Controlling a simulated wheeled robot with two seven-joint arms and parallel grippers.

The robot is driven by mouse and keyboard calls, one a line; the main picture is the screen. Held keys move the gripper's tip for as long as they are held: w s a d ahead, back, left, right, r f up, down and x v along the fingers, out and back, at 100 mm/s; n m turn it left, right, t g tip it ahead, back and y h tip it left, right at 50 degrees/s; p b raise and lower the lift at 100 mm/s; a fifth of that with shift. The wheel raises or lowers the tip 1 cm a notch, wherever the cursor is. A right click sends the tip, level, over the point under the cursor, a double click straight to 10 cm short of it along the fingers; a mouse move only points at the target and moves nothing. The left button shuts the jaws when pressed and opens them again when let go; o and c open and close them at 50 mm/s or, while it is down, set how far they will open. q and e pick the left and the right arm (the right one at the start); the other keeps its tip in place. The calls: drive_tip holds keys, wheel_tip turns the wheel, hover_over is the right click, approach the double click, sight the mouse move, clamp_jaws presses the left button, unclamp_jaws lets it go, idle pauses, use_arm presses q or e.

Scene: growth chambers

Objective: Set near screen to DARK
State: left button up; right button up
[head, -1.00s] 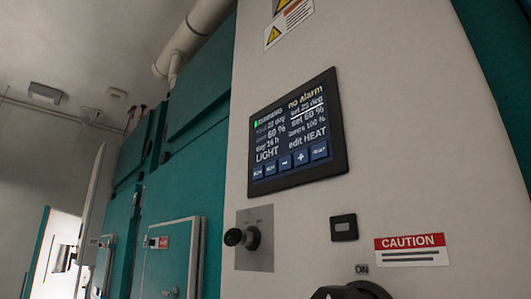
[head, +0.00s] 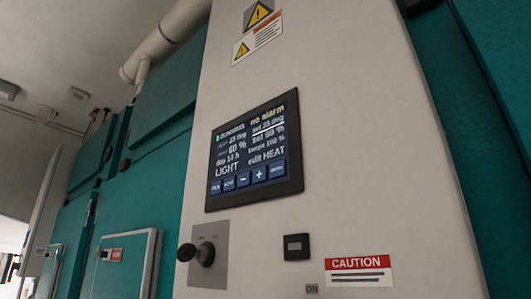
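The near screen (head: 256,152) is a black-framed touch display on the pale panel, in the middle of the head view. It is lit and reads "RUNNING", "no alarm", temperatures in deg, "60 %", "LIGHT" and "edit HEAT". A row of blue buttons (head: 243,181) runs along its bottom, with minus and plus among them; the other labels are too small to read surely. Neither of my grippers shows in the head view.
Below the screen are a black knob (head: 204,254) on a grey plate, a small black module (head: 296,247) and a red and white caution label (head: 359,271). Warning stickers (head: 257,33) sit above. Teal chamber doors (head: 150,185) stand to the left.

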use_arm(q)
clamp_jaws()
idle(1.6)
